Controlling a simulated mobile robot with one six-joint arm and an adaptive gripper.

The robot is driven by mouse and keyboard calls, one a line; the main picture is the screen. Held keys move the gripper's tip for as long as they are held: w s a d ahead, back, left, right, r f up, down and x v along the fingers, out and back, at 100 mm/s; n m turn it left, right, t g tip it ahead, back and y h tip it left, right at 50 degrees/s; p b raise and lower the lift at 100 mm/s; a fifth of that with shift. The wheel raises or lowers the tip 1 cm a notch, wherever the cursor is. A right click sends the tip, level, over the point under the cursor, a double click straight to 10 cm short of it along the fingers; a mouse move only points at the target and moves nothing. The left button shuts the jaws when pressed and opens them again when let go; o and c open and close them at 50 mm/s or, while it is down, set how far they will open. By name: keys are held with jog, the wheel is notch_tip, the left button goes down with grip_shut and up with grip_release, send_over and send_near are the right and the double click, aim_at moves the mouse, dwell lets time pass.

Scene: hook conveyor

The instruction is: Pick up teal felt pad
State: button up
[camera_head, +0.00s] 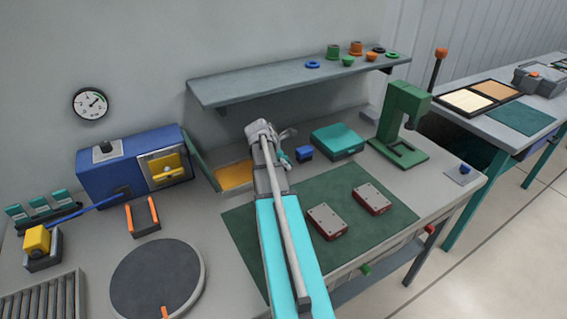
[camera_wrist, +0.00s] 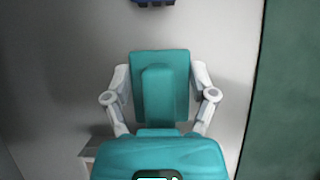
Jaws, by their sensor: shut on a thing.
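The teal felt pad (camera_wrist: 140,90) shows in the middle of the wrist view, a flat rectangle with a raised teal ridge along its middle. My gripper (camera_wrist: 160,98) has one pale finger at each side of the pad and is shut on it. In the head view my gripper (camera_head: 286,145) is at the back of the bench, left of the teal box. Only a small teal part of the pad (camera_head: 284,158) shows there, and my arm hides the rest. I cannot tell how far the pad is above the bench.
A blue block (camera_head: 304,153) and a teal box (camera_head: 337,141) stand just right of my gripper. A shelf (camera_head: 290,84) hangs above and behind. An orange-floored tray (camera_head: 234,176) is at left. Two red-sided boxes (camera_head: 327,221) (camera_head: 371,198) lie on the green mat (camera_head: 313,191).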

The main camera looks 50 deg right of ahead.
jog(key=shift+r+p, duration=1.45)
jog(key=shift+r, duration=0.05)
jog(key=s+a+r+p, duration=0.9)
jog(key=a, duration=0.1)
jog(key=shift+s+a+r+p, duration=0.2)
jog(key=shift+a+r+p, duration=0.05)
jog(key=shift+r+p, duration=0.15)
jog(key=o, duration=0.7)
jog(key=c, duration=0.5)
jog(key=shift+c, duration=0.2)
jog(key=shift+s, duration=0.15)
